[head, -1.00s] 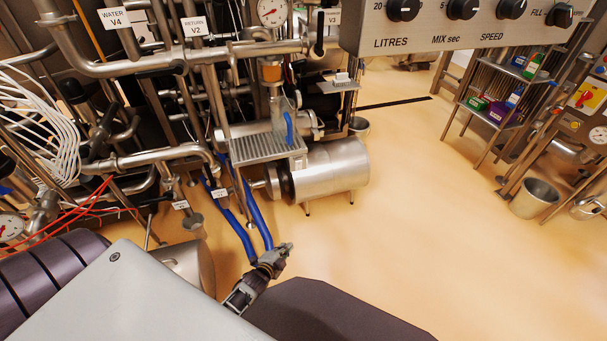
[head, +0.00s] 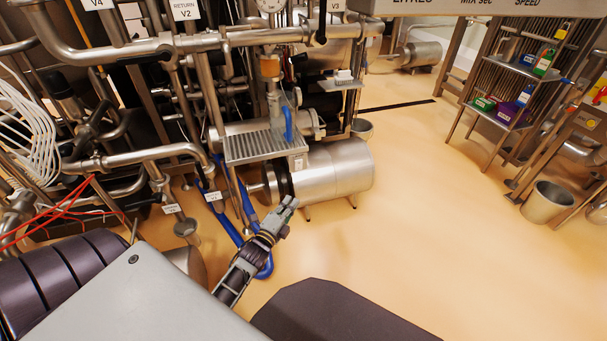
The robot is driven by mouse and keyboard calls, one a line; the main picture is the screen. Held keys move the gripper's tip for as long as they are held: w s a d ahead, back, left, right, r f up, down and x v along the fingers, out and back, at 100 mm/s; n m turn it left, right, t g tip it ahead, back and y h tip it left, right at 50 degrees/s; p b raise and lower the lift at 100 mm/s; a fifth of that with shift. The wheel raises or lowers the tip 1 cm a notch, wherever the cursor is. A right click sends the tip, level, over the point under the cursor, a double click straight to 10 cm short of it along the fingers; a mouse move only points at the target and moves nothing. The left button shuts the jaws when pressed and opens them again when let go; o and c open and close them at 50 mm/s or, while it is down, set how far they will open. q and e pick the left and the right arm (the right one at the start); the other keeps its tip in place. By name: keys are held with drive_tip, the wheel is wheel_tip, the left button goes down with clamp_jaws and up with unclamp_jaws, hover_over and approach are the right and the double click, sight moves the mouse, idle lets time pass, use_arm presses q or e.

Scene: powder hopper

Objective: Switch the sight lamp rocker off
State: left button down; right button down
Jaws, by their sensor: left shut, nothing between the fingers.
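My left gripper (head: 289,203) is shut and empty. It points up and away, in front of the lower pipework and just below the grated tray (head: 262,147) in the picture. It appears apart from everything. A sight glass with orange content (head: 270,68) sits on the vertical pipe above the tray. A small white box (head: 343,76) sits on a little shelf to its right. A small pale plate (head: 298,163) is at the tray's right end. I cannot tell which of these, if any, carries the lamp rocker. My right gripper is not in view.
A steel motor cylinder (head: 335,172) lies right of my gripper, and blue hoses (head: 228,226) hang behind it. White cables (head: 25,125) and red wires are at the left. The control panel (head: 450,8) edges in at the top.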

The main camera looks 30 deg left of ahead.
sight(299, 165)
use_arm(q)
drive_tip(key=shift+w+a+r+m+t, duration=0.1)
drive_tip(key=shift+w+r+m+t, duration=0.1)
drive_tip(key=shift+r, duration=0.3)
drive_tip(key=shift+w+a+r+m+t, duration=0.1)
drive_tip(key=shift+r+m, duration=0.1)
drive_tip(key=shift+r, duration=0.25)
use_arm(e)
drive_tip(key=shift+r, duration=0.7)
use_arm(q)
drive_tip(key=shift+w, duration=0.1)
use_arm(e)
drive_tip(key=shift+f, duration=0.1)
